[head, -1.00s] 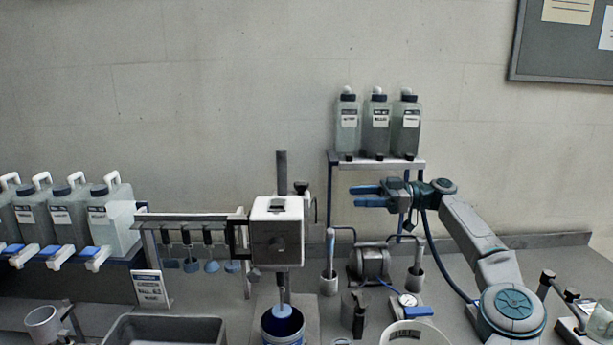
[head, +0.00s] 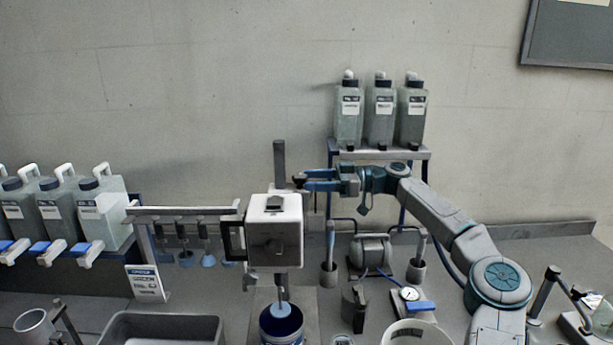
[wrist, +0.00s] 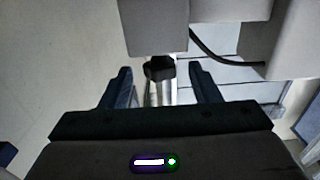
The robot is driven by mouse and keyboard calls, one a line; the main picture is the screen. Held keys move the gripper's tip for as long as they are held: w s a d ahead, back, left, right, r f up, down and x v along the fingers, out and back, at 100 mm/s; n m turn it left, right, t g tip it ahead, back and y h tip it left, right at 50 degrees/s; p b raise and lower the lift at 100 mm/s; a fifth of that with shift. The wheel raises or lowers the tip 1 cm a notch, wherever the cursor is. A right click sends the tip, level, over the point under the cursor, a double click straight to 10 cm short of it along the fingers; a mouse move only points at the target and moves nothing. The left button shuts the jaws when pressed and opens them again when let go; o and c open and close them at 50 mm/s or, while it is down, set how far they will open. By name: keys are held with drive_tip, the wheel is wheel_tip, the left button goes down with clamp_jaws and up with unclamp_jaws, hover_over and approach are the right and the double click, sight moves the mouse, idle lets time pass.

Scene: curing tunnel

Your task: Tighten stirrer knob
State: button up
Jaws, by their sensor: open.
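The stirrer (head: 274,232) is a pale boxy motor head clamped on a dark upright rod (head: 280,160). Its shaft goes down into a blue-rimmed can (head: 281,325). A small dark knob (head: 299,180) sits to the right of the rod, above the motor head. In the wrist view the black, faceted knob (wrist: 159,68) shows between the two fingertips, nearly centred, with gaps on both sides. My gripper (head: 308,180) is open, reaching left with its blue fingers at the knob. I see no finger touching it; their exact depth is hard to tell.
A shelf (head: 385,155) with several bottles stands just behind my gripper. A small pump (head: 372,255) and a gauge (head: 409,294) lie below it. Hanging stirrers (head: 206,250) and jugs (head: 100,215) are at left. A grey tray (head: 165,325) is in front.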

drive_tip(key=shift+a, duration=1.15)
drive_tip(key=c, duration=1)
